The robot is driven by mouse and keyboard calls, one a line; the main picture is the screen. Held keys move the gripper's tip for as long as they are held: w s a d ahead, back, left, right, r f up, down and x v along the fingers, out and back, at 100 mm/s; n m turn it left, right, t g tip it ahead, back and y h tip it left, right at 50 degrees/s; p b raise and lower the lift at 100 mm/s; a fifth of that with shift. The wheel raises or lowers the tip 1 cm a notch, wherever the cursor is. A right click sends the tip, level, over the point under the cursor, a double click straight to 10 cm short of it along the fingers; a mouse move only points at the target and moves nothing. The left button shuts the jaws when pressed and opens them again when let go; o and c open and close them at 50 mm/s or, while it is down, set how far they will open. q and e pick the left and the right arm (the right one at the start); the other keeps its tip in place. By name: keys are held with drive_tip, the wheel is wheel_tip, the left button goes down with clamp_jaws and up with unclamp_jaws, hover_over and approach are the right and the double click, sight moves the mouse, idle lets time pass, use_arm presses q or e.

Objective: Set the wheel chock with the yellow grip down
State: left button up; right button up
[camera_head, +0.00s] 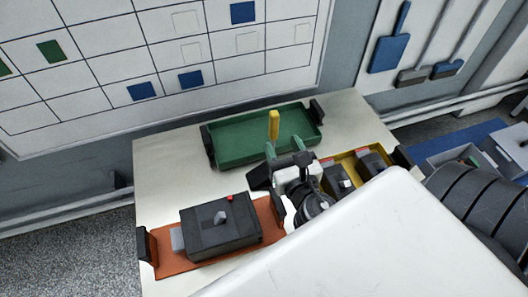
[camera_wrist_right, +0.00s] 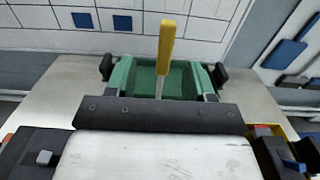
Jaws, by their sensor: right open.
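The yellow grip (camera_head: 273,125) stands upright at the green tray on the table. In the right wrist view, the yellow grip (camera_wrist_right: 166,45) tops a thin metal stem. Below the stem, the dark front of my gripper hides what it joins, so I cannot make out the chock's body. My right gripper (camera_head: 284,147) is open, with its pale green fingers apart at the tray's near side. In the right wrist view, the fingers of my right gripper (camera_wrist_right: 163,80) stand to either side of the stem, with gaps. My left gripper is not in view.
The green tray (camera_head: 232,152) has dark end handles. An orange tray (camera_head: 176,263) holds a dark box (camera_head: 205,235) with a red button. A yellow tray (camera_head: 347,158) holds dark devices at right. The pale table (camera_head: 160,170) is bare at its left. A gridded board (camera_head: 110,65) hangs behind.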

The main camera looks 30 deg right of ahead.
sight(276, 125)
drive_tip(key=x, duration=0.3)
drive_tip(key=p+x, duration=0.1)
drive_tip(key=x, duration=0.2)
drive_tip(key=f+x, duration=0.1)
drive_tip(key=x, duration=0.1)
drive_tip(key=shift+w+d, duration=0.25)
drive_tip(key=shift+d, duration=0.25)
clamp_jaws()
idle(0.4)
idle(0.4)
drive_tip(key=shift+r, duration=0.2)
